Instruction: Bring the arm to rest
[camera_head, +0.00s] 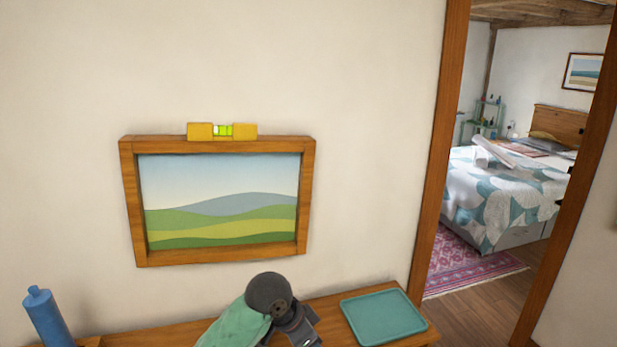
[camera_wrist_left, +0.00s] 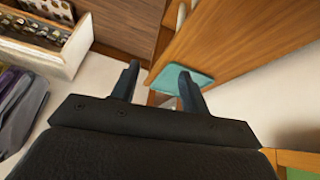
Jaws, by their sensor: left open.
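The arm that shows in the head view is a dark rounded joint (camera_head: 268,293) with a pale green link, low in the middle in front of the wooden ledge. I take it to be my left arm; its fingers cannot be made out there. In the left wrist view my left gripper (camera_wrist_left: 158,76) has its two dark fingers apart with nothing held between them. A teal tray (camera_wrist_left: 195,80) shows beyond the fingertips. My right gripper is in neither view.
A wood-framed landscape picture (camera_head: 220,260) hangs on the wall with a yellow level (camera_head: 200,131) on its top edge. Below, the ledge (camera_head: 325,309) bears a teal tray (camera_head: 384,316). A blue bottle (camera_head: 48,318) stands at left. A doorway opens at right.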

